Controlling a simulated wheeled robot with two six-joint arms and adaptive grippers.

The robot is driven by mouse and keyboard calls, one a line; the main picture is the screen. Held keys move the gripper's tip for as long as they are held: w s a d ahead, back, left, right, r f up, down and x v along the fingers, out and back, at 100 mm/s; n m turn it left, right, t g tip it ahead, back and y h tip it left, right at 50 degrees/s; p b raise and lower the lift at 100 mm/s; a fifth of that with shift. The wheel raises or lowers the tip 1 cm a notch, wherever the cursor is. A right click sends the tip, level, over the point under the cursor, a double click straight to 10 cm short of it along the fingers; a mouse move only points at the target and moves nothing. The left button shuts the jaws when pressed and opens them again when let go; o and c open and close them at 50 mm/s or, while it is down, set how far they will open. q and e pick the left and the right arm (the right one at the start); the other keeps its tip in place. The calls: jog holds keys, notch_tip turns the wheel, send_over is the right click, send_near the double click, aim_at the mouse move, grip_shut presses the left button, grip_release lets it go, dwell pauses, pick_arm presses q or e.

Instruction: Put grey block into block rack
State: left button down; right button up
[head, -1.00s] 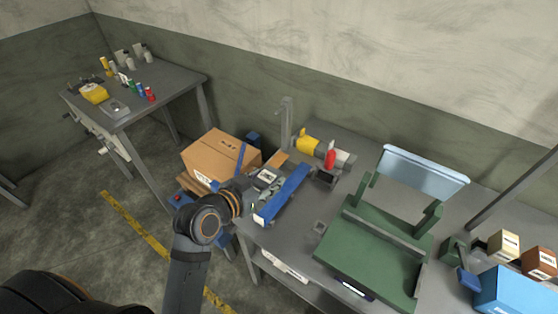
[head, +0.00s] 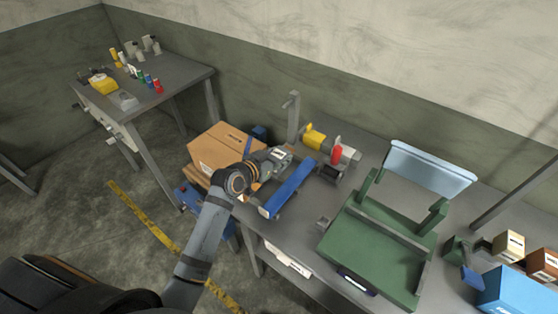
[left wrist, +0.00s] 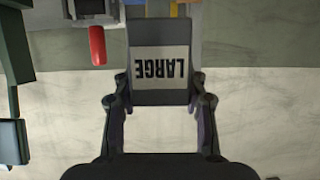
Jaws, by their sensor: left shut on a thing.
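A grey block (left wrist: 160,30) with a white label reading LARGE, upside down in the left wrist view, is between the two fingers of my left gripper (left wrist: 162,98). My left gripper is shut on it. In the head view my left gripper (head: 272,158) is beside the far left end of a long blue piece (head: 288,190) at the left end of the bench, which may be the block rack. The block is small there and partly hidden by the gripper. I cannot tell whether it touches anything below. My right gripper is not in view.
A cardboard box (head: 218,148) stands left of the bench. A green fixture (head: 375,250) fills the middle, with a pale blue panel (head: 430,168) behind. Boxes stand at the right.

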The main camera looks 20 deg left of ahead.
pick_arm(q)
jog(key=shift+w+f, duration=0.6)
jog(key=shift+f, duration=0.05)
notch_tip(320, 180, down, 2)
jog(key=shift+a+f+p, duration=0.1)
jog(key=shift+f+p, duration=0.05)
jog(key=shift+p, duration=0.5)
jog(key=shift+f, duration=0.45)
jog(key=shift+f, duration=0.25)
jog(key=c, duration=0.7)
grip_release()
jog(key=shift+r, duration=0.1)
jog(key=shift+c, duration=0.2)
